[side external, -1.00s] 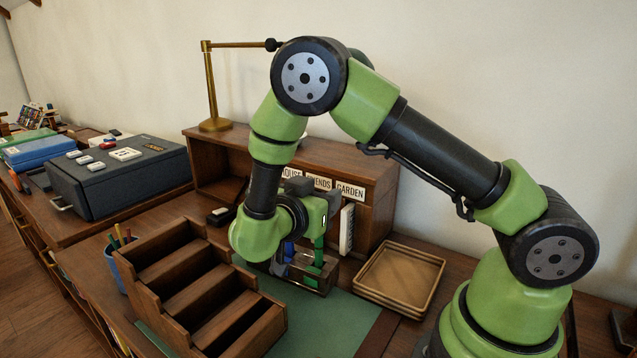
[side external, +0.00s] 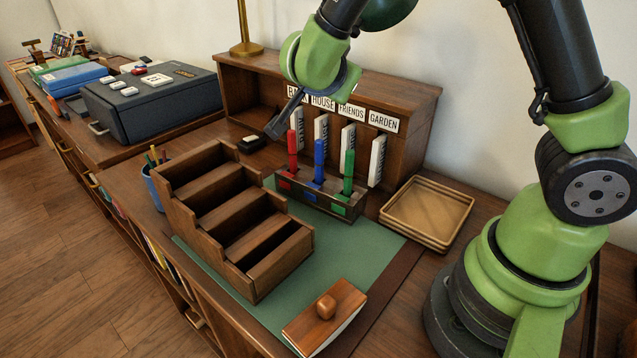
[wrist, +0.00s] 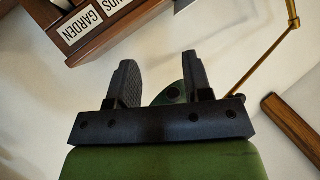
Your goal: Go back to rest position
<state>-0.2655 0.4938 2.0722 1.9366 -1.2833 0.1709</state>
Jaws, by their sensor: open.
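My gripper (side external: 284,116) is raised in front of the labelled wooden shelf (side external: 415,97) in the side external view, with a dark finger pointing down and left. In the wrist view my gripper (wrist: 160,75) has its two dark fingers well apart, with nothing between them. Below it in the side view stands a small pen rack (side external: 340,207) with a red marker (side external: 292,150), a blue marker (side external: 319,160) and a green marker (side external: 348,170) upright in it. My gripper is apart from all of them.
A stepped wooden organizer (side external: 235,215) stands at centre-left. Stacked wooden trays (side external: 462,222) lie at right. A wooden stamp block (side external: 324,318) lies on the green mat (side external: 372,250). A dark case (side external: 160,105) stands at left.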

